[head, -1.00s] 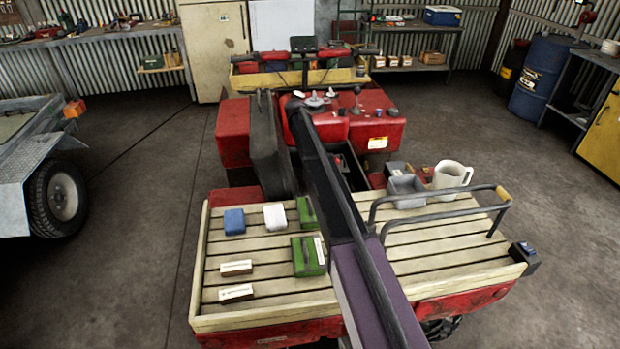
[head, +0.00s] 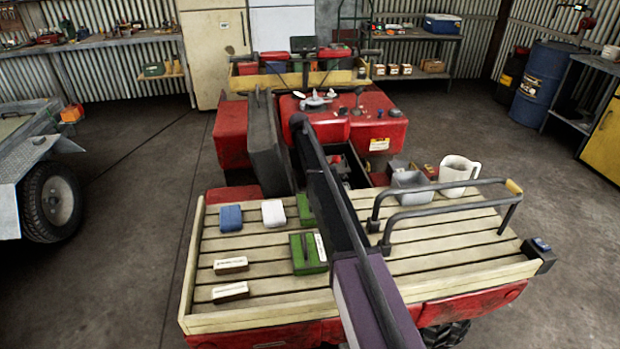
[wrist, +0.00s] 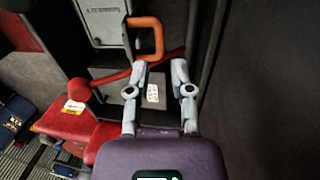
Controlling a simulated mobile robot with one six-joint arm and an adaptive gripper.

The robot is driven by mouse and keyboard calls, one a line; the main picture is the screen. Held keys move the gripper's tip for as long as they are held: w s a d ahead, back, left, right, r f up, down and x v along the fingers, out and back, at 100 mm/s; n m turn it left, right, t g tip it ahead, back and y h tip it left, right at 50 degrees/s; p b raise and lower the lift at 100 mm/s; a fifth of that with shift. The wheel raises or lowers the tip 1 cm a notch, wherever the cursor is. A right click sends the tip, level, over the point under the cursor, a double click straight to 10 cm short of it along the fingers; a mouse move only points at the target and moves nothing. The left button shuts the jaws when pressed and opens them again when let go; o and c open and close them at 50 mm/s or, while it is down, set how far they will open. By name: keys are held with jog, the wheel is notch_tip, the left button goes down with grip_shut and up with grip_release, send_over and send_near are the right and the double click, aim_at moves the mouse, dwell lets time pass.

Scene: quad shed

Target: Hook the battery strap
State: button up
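In the wrist view my gripper (wrist: 160,66) has its two pale fingers apart, with nothing held between them. An orange rectangular loop (wrist: 157,36) stands just beyond the fingertips, slightly left of centre. A red bar or strap (wrist: 118,77) runs across behind the fingers, from a rounded red end at the left up to the right. A dark surface with a white label (wrist: 152,93) shows between the fingers. I cannot tell for certain which part is the battery strap. In the head view my arm crosses the red vehicle (head: 378,130) and hides part of its open middle bay.
The slatted rear deck (head: 440,256) carries blue, white and green blocks, a grey bin (head: 410,187), a white jug (head: 459,176) and a grey rail (head: 450,202). A dark upright panel (wrist: 255,80) stands close on the gripper's right in the wrist view.

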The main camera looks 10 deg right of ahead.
jog(key=shift+d+f+b, duration=0.15)
jog(key=shift+f+b, duration=0.6)
jog(key=shift+f, duration=0.2)
jog(key=shift+d+f+b, duration=0.15)
jog(key=shift+f+b, duration=0.6)
jog(key=shift+f, duration=0.15)
grip_shut()
